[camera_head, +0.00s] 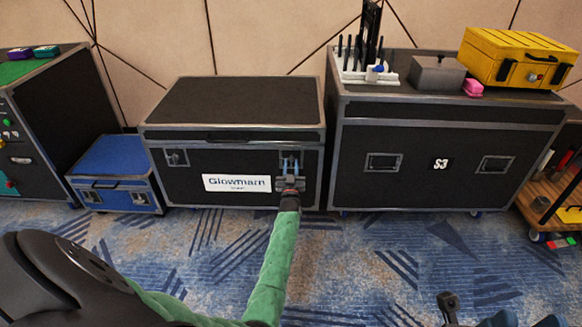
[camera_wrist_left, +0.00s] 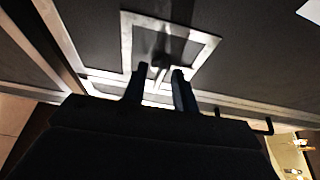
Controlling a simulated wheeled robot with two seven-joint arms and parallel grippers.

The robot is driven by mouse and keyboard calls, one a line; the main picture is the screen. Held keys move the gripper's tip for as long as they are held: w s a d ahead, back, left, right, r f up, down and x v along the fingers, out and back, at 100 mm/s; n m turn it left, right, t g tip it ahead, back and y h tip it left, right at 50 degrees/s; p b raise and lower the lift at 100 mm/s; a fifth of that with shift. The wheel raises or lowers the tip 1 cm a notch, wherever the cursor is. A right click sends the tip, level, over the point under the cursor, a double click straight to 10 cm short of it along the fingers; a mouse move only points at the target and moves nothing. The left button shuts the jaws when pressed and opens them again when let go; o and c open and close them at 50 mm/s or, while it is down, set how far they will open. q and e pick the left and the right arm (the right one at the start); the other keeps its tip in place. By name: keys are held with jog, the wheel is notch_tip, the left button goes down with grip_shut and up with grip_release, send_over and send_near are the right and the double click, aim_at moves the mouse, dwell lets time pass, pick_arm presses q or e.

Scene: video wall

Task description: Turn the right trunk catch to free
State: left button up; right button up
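The trunk is a black case with grey edges (camera_head: 236,103) and a white "Glowmarn" label. Its left catch (camera_head: 176,158) is in plain sight. The right catch (camera_head: 291,160) is partly covered by my left gripper (camera_head: 290,181), which is right at it. In the left wrist view, the catch's metal frame (camera_wrist_left: 126,40) surrounds a dark recess with a small bright handle. The two fingers of my left gripper (camera_wrist_left: 160,74) stand apart on either side of this handle; contact is unclear. At the bottom right of the head view, dark parts are cut off; I cannot make out my right gripper's fingers.
A small blue case (camera_head: 110,156) stands left of the trunk. A large case marked S3 (camera_head: 424,190) stands close on its right, carrying a yellow case (camera_head: 517,58) and a tool rack (camera_head: 358,70). The carpet (camera_head: 350,245) in front is clear.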

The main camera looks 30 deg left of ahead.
pick_arm(q)
jog(key=p+v, duration=0.1)
jog(key=v, duration=0.6)
jog(key=shift+s+d, duration=0.2)
jog(key=shift+s, duration=0.1)
jog(key=shift+f, duration=0.2)
dwell(0.3)
